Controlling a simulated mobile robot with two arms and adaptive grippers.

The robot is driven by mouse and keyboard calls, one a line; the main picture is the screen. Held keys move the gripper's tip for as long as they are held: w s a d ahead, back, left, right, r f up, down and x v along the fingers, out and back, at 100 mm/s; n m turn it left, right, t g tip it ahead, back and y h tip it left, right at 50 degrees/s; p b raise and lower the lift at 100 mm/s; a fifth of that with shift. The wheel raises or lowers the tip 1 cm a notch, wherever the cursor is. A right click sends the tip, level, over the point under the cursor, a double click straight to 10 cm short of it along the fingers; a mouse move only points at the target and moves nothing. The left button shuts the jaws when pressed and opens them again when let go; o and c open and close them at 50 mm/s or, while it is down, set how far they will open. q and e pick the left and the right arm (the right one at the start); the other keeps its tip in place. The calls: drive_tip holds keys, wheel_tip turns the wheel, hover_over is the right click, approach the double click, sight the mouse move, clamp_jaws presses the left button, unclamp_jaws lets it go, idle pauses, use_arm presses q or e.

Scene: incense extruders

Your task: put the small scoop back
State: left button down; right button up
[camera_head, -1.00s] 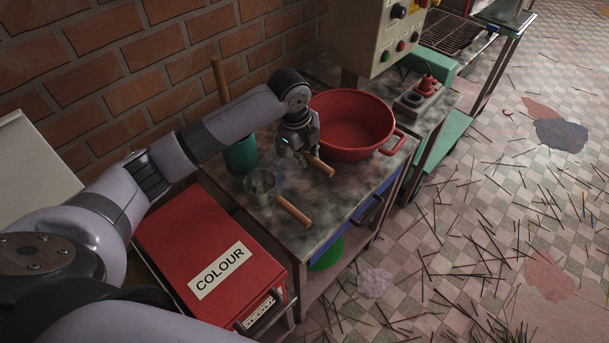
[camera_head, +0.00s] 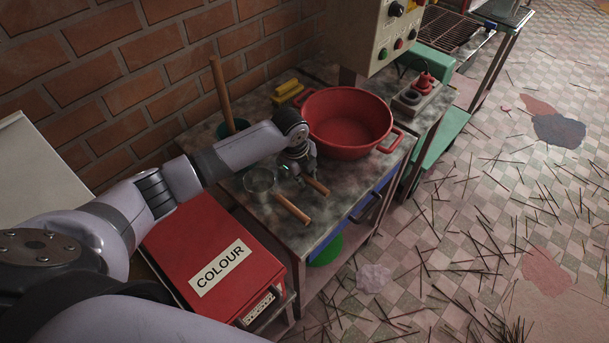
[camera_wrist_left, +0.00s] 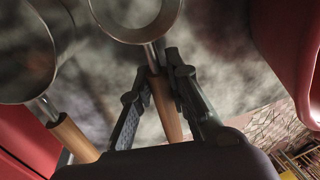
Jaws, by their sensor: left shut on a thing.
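My left gripper (camera_head: 298,172) is low over the metal table (camera_head: 340,210) and shut on the wooden handle of the small scoop (camera_head: 318,187). In the head view only the handle end shows clearly; my gripper mostly covers the rest. In the left wrist view the small scoop (camera_wrist_left: 165,105) has its handle between the fingers (camera_wrist_left: 158,88) and its round metal bowl at the top edge. I cannot tell whether it touches the table. A larger scoop (camera_head: 293,209) lies to its left, its metal cup beside my gripper; it also shows in the left wrist view (camera_wrist_left: 72,136). My right gripper is not in view.
A red basin (camera_head: 348,125) stands right behind my gripper. A green container (camera_head: 234,128) with a wooden stick and a yellow object (camera_head: 287,92) are at the back near the brick wall. A red COLOUR box (camera_head: 215,250) is at the front left.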

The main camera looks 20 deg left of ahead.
use_arm(q)
drive_tip(key=c, duration=1.5)
unclamp_jaws()
drive_tip(key=shift+f, duration=0.1)
drive_tip(key=shift+c, duration=0.2)
drive_tip(key=d+v, duration=0.1)
drive_tip(key=v, duration=1.1)
drive_tip(key=shift+a+b, duration=0.4)
drive_tip(key=shift+a, duration=0.1)
